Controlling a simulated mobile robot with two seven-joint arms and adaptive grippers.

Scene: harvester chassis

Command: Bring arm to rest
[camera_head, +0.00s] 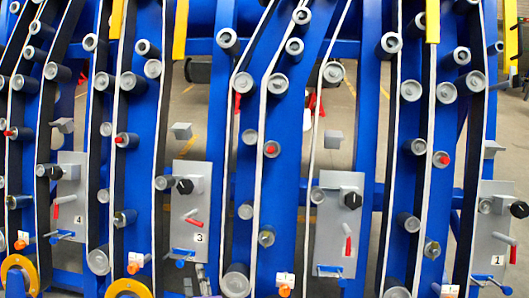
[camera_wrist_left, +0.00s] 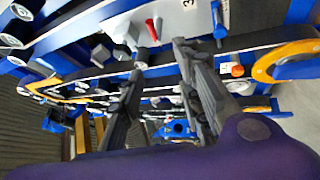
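My left gripper (camera_wrist_left: 160,58) shows large in the left wrist view. Its two dark grey fingers stand apart with nothing held between them. They point toward the blue machine frame, and a grey plate with a red lever shows beyond the fingertips. In the head view, only a small grey part of what looks like my left gripper (camera_head: 196,281) shows at the bottom edge, below the plate numbered 3. The rest of that arm is out of the head view. My right gripper is in neither view.
The blue harvester chassis (camera_head: 287,190) with rollers and belts fills the head view. Grey plates (camera_head: 190,215) carry black knobs and red levers. Yellow-orange rings (camera_head: 128,288) jut out low at the left. Floor shows through gaps in the frame.

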